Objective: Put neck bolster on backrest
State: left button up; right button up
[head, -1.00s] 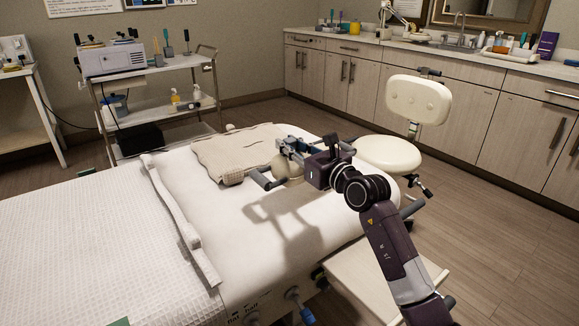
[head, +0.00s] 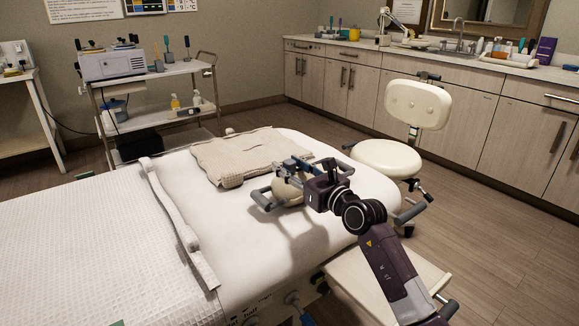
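The neck bolster (head: 287,191) is a cream roll, seen partly end-on and partly hidden by my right gripper. My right gripper (head: 283,188) is shut on it, with its fingers on either side. It holds the bolster low over the white padded backrest (head: 330,215) of the treatment bed. A shadow falls on the backrest just below. I cannot tell whether the bolster touches the surface. My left gripper is not in view.
A folded beige towel (head: 236,155) lies on the backrest, just behind the bolster. A rolled strip (head: 178,215) crosses the bed at left. A cream stool (head: 387,158) stands beyond the backrest's right end. A trolley (head: 150,75) stands behind.

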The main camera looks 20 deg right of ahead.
jog(key=shift+r, duration=0.15)
jog(key=p+v, duration=0.1)
jog(key=v, duration=1.1)
jog(key=shift+p, duration=0.4)
